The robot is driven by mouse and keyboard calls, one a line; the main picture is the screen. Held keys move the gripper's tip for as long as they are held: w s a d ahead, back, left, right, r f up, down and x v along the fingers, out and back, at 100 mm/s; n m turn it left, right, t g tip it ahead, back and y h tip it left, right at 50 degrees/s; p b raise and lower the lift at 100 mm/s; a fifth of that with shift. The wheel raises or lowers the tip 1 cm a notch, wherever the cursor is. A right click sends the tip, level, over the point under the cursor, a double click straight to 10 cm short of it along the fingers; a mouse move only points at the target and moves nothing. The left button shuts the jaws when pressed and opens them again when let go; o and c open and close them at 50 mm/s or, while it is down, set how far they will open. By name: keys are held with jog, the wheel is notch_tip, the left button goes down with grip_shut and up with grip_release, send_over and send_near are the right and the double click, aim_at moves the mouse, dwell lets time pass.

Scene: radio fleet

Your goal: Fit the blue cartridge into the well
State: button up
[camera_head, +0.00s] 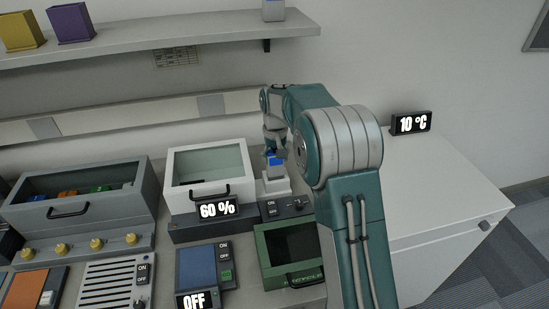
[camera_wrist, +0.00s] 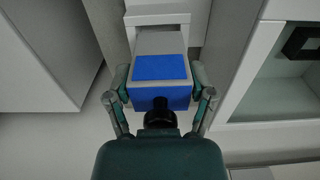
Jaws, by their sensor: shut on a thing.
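The blue cartridge (camera_wrist: 160,68) is between the two fingers of my gripper (camera_wrist: 160,80) in the wrist view, with a finger against each side. Its near end and a patch on its upper face are blue, and a grey part continues beyond the patch. In the head view, the cartridge (camera_head: 275,159) shows as a small blue piece under my gripper (camera_head: 274,148). It is directly above a pale stepped block (camera_head: 273,187), which seems to hold the well. The well's opening is hidden, so I cannot tell whether the cartridge is inside it or above it.
A green open bin (camera_head: 290,252) lies in front. A grey glass-topped box (camera_head: 80,190) is farther left. A white cabinet (camera_head: 440,190) stands right of my arm.

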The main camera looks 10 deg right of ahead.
aim_at(276, 170)
jog(key=shift+d, duration=0.1)
jog(key=shift+f, duration=2.7)
jog(key=o, duration=1.1)
jog(key=shift+o, duration=0.2)
notch_tip(276, 170, up, 12)
jog(key=shift+f, duration=0.1)
dwell(0.6)
